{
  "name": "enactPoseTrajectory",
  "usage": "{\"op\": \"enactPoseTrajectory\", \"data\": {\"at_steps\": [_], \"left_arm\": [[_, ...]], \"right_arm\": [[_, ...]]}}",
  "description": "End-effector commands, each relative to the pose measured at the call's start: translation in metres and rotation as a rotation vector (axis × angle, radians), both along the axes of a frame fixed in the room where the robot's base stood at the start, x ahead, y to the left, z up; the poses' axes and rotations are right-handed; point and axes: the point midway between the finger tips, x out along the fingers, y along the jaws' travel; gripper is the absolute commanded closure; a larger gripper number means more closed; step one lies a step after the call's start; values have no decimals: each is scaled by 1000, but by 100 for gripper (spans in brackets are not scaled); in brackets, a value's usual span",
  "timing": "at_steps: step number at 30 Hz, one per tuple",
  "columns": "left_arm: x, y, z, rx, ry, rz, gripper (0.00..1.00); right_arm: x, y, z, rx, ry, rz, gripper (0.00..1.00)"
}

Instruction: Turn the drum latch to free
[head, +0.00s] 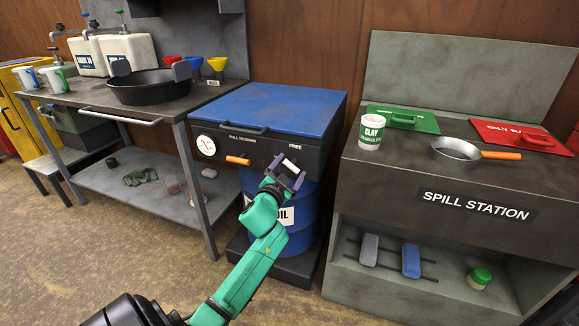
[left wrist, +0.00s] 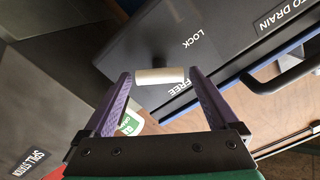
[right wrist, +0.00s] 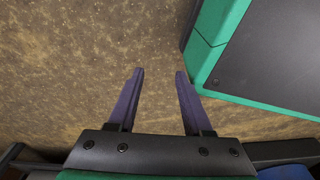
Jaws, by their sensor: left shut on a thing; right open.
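The drum latch, a pale bar on a dark pivot (left wrist: 160,76), is on the dark front of the box above the blue drum (head: 307,208). In the head view the gripper partly hides the latch. My right gripper (right wrist: 158,75) is open and empty above the floor.
The box has a blue lid (head: 270,105), a handle and an orange lever (head: 238,160) on its front. The spill station (head: 450,200) stands close on the right. A workbench with a black pan (head: 150,92) stands on the left. The carpet in front is clear.

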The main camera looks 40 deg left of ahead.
Motion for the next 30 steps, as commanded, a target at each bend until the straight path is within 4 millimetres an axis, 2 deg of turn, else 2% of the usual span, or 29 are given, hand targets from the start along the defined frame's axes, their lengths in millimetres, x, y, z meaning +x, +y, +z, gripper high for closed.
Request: {"op": "enactPoseTrajectory", "data": {"at_steps": [21, 30], "left_arm": [[0, 0, -1, 635, 223, 2, 62], [0, 0, -2, 831, 291, 3, 62]], "right_arm": [[-16, -4, -6, -3, 2, 9, 50], [-20, -5, -7, -5, 6, 9, 50]]}}
